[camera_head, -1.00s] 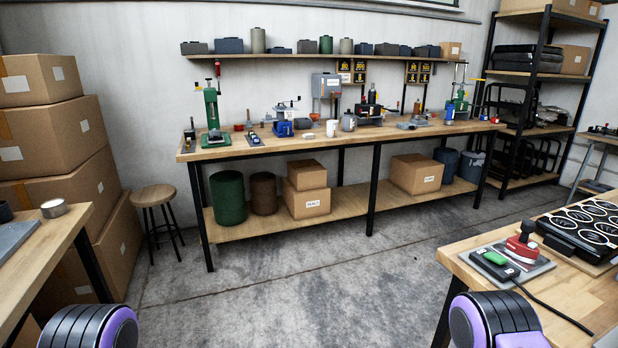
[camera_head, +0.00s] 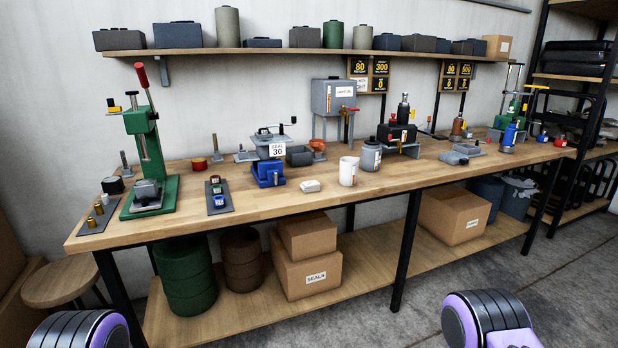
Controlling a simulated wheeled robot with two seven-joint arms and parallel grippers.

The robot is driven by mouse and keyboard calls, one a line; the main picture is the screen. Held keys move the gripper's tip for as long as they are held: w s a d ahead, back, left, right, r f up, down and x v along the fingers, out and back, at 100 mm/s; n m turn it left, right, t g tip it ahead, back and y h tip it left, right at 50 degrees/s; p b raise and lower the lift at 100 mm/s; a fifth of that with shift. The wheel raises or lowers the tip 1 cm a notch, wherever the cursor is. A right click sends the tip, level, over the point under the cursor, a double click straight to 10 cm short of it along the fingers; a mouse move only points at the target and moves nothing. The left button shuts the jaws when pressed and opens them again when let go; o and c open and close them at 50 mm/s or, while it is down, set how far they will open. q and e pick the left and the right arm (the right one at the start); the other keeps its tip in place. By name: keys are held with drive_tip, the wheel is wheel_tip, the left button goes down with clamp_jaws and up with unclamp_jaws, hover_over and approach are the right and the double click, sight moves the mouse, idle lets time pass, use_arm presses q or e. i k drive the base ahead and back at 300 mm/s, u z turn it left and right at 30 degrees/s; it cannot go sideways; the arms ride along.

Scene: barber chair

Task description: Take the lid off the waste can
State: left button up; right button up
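No can is clearly marked as the waste can. Under the right part of the bench, a grey-blue bin (camera_head: 515,204) stands with pale crumpled material at its top; a lid on it cannot be made out. A darker blue bin (camera_head: 487,194) is beside it, partly hidden. On the bench top, a small grey can with a dark top (camera_head: 370,157) stands beside an open-looking white cup (camera_head: 347,172). Only purple and black parts of my arms show at the bottom left and bottom right. Neither gripper's fingers are in view.
The wooden workbench (camera_head: 260,205) carries a green press (camera_head: 151,165), a blue device (camera_head: 268,173) and other tools. Green (camera_head: 185,280) and brown (camera_head: 241,258) drums and cardboard boxes (camera_head: 307,272) fill the lower shelf. A stool (camera_head: 62,283) stands left. Floor at front right is clear.

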sight(372, 141)
drive_tip(key=i, duration=1.05)
drive_tip(key=z, duration=2.05)
drive_tip(key=i, duration=1)
drive_tip(key=u, duration=1.8)
